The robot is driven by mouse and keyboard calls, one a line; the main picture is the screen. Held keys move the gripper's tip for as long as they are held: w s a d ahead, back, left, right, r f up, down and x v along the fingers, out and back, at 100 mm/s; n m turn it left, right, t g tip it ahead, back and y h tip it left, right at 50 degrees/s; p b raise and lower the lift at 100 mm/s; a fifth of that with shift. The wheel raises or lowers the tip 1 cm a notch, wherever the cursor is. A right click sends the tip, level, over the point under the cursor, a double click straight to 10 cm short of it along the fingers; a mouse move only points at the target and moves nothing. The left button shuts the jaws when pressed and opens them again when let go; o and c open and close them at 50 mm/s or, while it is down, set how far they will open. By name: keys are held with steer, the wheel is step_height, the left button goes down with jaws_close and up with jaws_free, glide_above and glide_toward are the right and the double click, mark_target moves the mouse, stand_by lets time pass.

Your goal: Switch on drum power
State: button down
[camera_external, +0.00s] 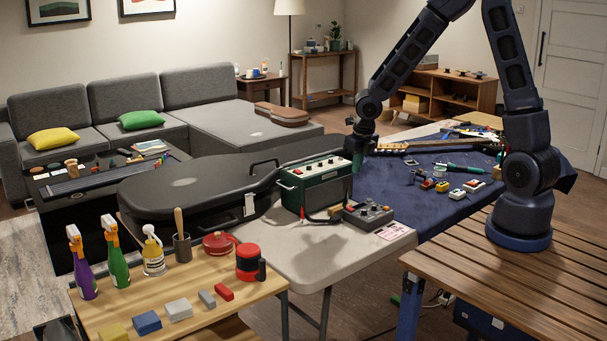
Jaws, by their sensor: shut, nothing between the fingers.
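A small grey box with knobs on top (368,215), which looks like the drum unit, sits on the light table just right of a green amplifier (313,186). A power switch on it is too small to make out. My gripper (357,178) points down above the grey box, close to the amplifier's right end. Its fingers are shut and empty. The fingertips are small and dark here, and I cannot tell whether they touch the amplifier; they appear apart from the grey box.
A black guitar case (190,190) lies left of the amplifier. A blue mat (425,205) with a guitar, pedals and tools lies to the right. A pink-and-white label (393,231) lies by the grey box. The light table's front part (310,262) is clear. Bottles stand on the wooden table (245,292).

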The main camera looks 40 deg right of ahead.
mark_target(349, 208)
steer(key=shift+w, duration=0.1)
steer(key=shift+w+d+r, duration=0.1)
steer(key=shift+w+r, duration=0.05)
steer(key=shift+w, duration=0.05)
steer(key=shift+w+f, duration=0.4)
steer(key=shift+f, duration=1.9)
steer(key=shift+w+f, duration=0.35)
steer(key=shift+f, duration=1.95)
steer(key=shift+w+f, duration=0.4)
steer(key=shift+f, duration=1.9)
